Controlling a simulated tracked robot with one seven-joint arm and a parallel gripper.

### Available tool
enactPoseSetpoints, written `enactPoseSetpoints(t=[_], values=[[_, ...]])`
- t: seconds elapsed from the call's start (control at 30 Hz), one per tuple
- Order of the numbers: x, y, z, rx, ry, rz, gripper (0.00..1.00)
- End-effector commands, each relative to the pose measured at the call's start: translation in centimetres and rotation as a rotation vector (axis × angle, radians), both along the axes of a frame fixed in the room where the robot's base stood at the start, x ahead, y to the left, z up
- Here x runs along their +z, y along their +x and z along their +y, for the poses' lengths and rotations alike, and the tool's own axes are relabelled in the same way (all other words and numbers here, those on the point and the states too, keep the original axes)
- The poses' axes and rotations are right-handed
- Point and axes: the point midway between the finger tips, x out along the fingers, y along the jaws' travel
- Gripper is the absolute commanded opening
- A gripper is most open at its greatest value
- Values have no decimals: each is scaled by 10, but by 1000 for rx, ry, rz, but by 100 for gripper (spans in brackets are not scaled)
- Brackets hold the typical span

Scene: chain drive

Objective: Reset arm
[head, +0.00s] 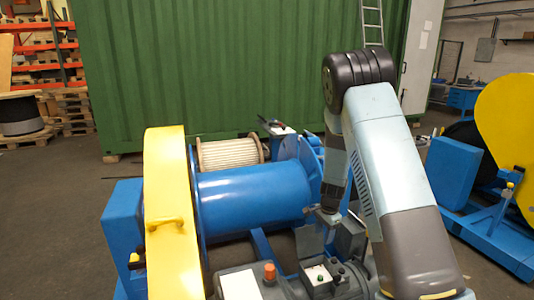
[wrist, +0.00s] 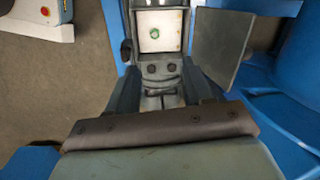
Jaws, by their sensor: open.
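My arm rises from the lower right in the head view, bends at a dark elbow and hangs down over the machine. My gripper (head: 326,218) is at its lower end, partly lost against grey machine parts. In the wrist view my gripper (wrist: 161,88) points at the machine, open, with nothing seen held between its fingers. A white panel with a green button (wrist: 160,30) lies beyond the fingers; it also shows in the head view (head: 318,274). I cannot tell whether the gripper touches anything.
A blue drum (head: 255,200) with a yellow guard (head: 170,215) stands left of the arm. A grey motor housing (head: 345,275) is close below. A green container (head: 220,70) blocks the back. Another yellow and blue machine (head: 510,130) stands at right. Floor shows at left.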

Motion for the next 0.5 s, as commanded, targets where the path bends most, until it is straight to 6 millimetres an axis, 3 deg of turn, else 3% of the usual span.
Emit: enactPoseSetpoints(t=[0.1, 0.5], values=[[42, -8, 3, 60, 21, -32, 51], [163, -55, 8, 281, 51, -135, 51]])
